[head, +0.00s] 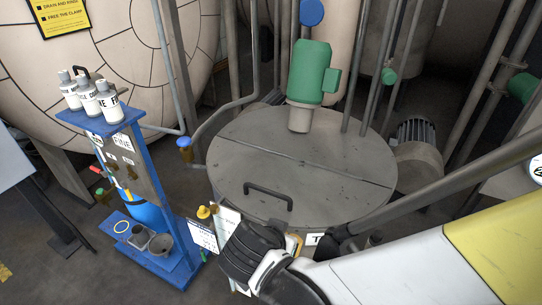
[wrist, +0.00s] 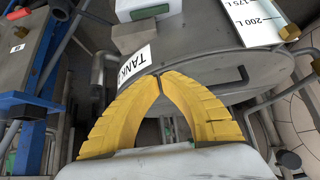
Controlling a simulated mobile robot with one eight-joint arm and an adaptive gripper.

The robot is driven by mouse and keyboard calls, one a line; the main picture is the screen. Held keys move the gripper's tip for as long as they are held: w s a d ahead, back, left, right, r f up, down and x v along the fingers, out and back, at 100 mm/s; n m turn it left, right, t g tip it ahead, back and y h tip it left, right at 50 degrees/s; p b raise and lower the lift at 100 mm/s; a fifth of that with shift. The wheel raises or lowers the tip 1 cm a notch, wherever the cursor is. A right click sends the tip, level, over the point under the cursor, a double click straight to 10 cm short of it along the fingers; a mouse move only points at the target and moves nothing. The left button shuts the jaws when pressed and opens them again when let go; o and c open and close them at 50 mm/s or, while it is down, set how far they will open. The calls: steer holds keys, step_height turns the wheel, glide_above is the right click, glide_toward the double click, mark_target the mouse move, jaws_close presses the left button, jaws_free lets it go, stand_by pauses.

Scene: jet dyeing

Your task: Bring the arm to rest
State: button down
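My arm reaches in from the lower right of the head view, and its dark wrist (head: 255,252) is in front of the near side of a round grey tank (head: 330,170). My gripper (wrist: 160,76) has two yellow ridged fingers. Their tips meet in the wrist view, with nothing seen between them. In the head view only a bit of yellow finger (head: 295,243) shows, and the rest is hidden by the wrist. The tank's label (wrist: 134,64) is just beyond the fingertips in the wrist view; I cannot tell whether they touch the tank.
The tank lid has a black handle (head: 268,193) and a green motor (head: 312,72). A level scale (wrist: 255,20) is at the tank's side. A blue stand (head: 150,200) with white bottles (head: 107,101) is at the left. Pipes and a large beige vessel (head: 110,50) stand behind.

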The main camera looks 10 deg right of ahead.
steer(key=s+d+r+n+y+b, duration=0.3)
steer(key=d+r+n+y+b, duration=0.1)
steer(key=d+r+n, duration=0.2)
steer(key=shift+s+d+r+n+t+y, duration=0.15)
steer(key=shift+s+d+n+t+y, duration=0.2)
steer(key=shift+d+n, duration=0.45)
steer(key=shift+w+d, duration=0.15)
stand_by(0.4)
